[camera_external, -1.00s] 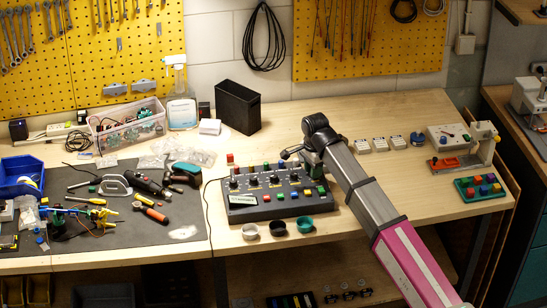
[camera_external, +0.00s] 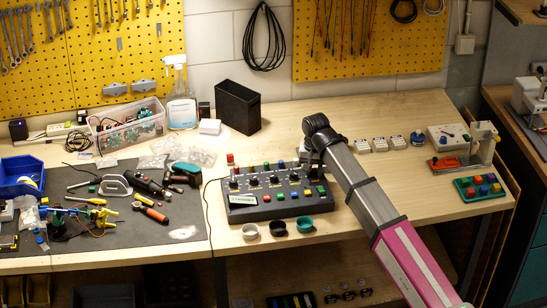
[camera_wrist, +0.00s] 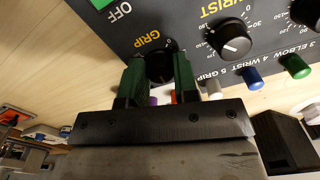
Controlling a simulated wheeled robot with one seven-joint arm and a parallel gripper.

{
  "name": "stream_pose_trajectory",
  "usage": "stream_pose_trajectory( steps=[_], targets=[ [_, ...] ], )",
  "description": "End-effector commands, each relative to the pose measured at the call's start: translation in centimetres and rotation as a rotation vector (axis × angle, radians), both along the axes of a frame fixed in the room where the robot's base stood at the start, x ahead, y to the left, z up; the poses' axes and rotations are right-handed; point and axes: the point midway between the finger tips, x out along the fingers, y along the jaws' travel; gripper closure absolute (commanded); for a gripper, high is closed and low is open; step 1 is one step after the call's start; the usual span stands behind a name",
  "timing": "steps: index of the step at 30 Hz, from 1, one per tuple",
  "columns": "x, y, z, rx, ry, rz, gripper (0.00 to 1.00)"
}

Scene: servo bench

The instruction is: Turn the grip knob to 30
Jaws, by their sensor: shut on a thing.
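The grip knob (camera_wrist: 159,68) is a black round knob beside the yellow word GRIP on the dark control box (camera_wrist: 175,14) in the wrist view. My gripper (camera_wrist: 158,70) is shut on it, with one green finger on each side. The fingers hide much of the knob's surroundings; I cannot read its pointer or scale. In the external view the control box (camera_external: 262,213) stands on the bench, and my arm reaches down over its right end. The grip knob is hidden there, and the gripper cannot be made out clearly.
The wrist knob (camera_wrist: 230,40) with its printed scale is beside the gripper. Blue (camera_wrist: 252,78) and green (camera_wrist: 294,66) buttons are close by. White (camera_external: 250,231), black (camera_external: 278,229) and teal (camera_external: 305,224) cups stand in front of the box. A black bin (camera_external: 238,107) stands behind.

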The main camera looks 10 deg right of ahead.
Motion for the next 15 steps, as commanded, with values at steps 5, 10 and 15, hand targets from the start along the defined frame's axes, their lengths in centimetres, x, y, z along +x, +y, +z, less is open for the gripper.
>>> stream_pose_trajectory(
  steps=[5, 10, 15],
  targets=[
    [0.01, -0.02, 0.04, 0.001, 0.000, 0.167, 0.96],
    [0.01, -0.06, 0.04, 0.001, 0.000, 0.328, 0.96],
    [0.02, -0.09, 0.04, 0.001, 0.000, 0.489, 0.96]
  ],
)
